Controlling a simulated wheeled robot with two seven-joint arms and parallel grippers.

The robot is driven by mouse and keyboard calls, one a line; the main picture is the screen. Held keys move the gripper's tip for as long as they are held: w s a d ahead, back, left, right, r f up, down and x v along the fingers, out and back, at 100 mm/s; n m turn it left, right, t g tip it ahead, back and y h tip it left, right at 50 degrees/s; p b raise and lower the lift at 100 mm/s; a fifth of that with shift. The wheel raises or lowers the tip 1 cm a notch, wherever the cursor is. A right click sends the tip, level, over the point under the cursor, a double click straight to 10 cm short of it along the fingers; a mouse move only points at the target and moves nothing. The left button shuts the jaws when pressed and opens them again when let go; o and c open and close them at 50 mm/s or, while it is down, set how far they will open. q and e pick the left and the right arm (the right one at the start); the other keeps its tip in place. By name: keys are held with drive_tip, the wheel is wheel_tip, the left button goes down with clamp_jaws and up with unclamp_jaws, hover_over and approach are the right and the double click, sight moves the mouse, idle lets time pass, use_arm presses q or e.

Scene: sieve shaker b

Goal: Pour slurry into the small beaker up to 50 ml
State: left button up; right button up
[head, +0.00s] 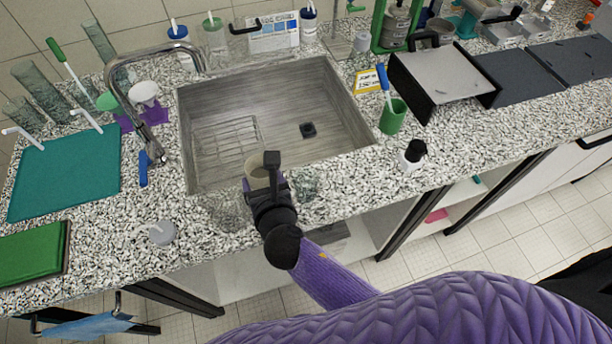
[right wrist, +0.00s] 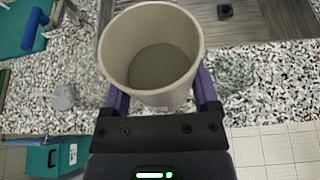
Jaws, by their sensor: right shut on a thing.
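My right gripper (head: 264,190) is shut on a beige cup (head: 257,176) above the counter's front strip, by the sink. In the right wrist view the cup (right wrist: 150,55) sits between the purple fingers, its mouth facing the camera. Grey-brown matter, likely slurry, shows inside it; its depth is unclear. A small clear glass beaker (head: 306,186) stands on the counter just right of the gripper, apart from the cup. It also shows in the right wrist view (right wrist: 235,74). Its marks and contents cannot be read. A larger clear glass vessel (head: 226,212) stands left of the gripper. My left gripper is not in view.
The sink (head: 280,110) lies behind the gripper, with a tap (head: 150,55) at its left. A grey-white lidded jar (head: 162,232) stands front left. A black-capped bottle (head: 412,155) and green cup (head: 393,116) stand at right. The front strip between beaker and bottle is clear.

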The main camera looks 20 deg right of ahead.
drive_tip(key=shift+w+d+f+m+y, duration=0.1)
drive_tip(key=shift+d+f+m+y, duration=0.2)
drive_tip(key=shift+d+f+m, duration=0.1)
drive_tip(key=shift+m+g+y, duration=0.4)
drive_tip(key=shift+m+y, duration=0.1)
drive_tip(key=shift+m, duration=0.1)
drive_tip(key=f+b, duration=0.7)
drive_tip(key=f, duration=0.1)
drive_tip(key=shift+w+d+b, duration=0.15)
drive_tip(key=shift+d+b, duration=0.25)
drive_tip(key=r+p, duration=0.2)
drive_tip(key=r, duration=0.1)
drive_tip(key=shift+w+d+m+p, duration=0.1)
drive_tip(key=shift+d+m+p, duration=0.2)
drive_tip(key=shift+p, duration=0.1)
drive_tip(key=shift+w+d+r+m+g+y+p, duration=0.1)
drive_tip(key=shift+d+r+m+g+y+p, duration=0.15)
drive_tip(key=shift+d+r+m+y, duration=0.25)
drive_tip(key=shift+w+d+r+m+g+y+p, duration=0.15)
drive_tip(key=shift+d+r+m+y+p, duration=0.1)
drive_tip(key=shift+r+m+y, duration=0.3)
drive_tip(key=shift+r, duration=0.15)
drive_tip(key=shift+r, duration=0.1)
